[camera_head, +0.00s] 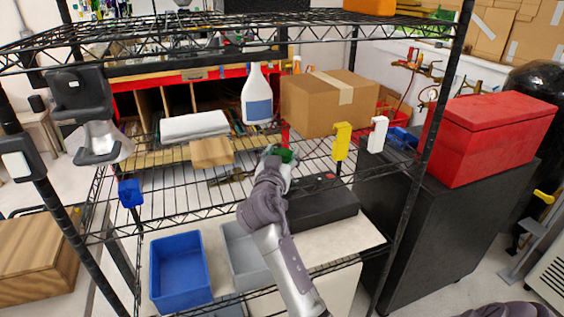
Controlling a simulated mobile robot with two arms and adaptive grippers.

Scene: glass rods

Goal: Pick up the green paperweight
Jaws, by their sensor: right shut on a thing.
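The green paperweight (285,156) shows as a small green patch at the wire shelf, mostly hidden behind my right gripper. My right gripper (276,154) is at the middle of the shelf, shut on the paperweight. Its arm comes up from the bottom of the view and covers part of the shelf front. Its fingertips are small and partly hidden. My left gripper is not in view.
A cardboard box (318,105) and a white spray bottle (257,97) stand behind the gripper. A white folded cloth (194,126) and a small wooden block (211,153) lie to the left. A yellow hanger (342,141) is at right. Black rack posts flank the shelf; blue bin (180,268) below.

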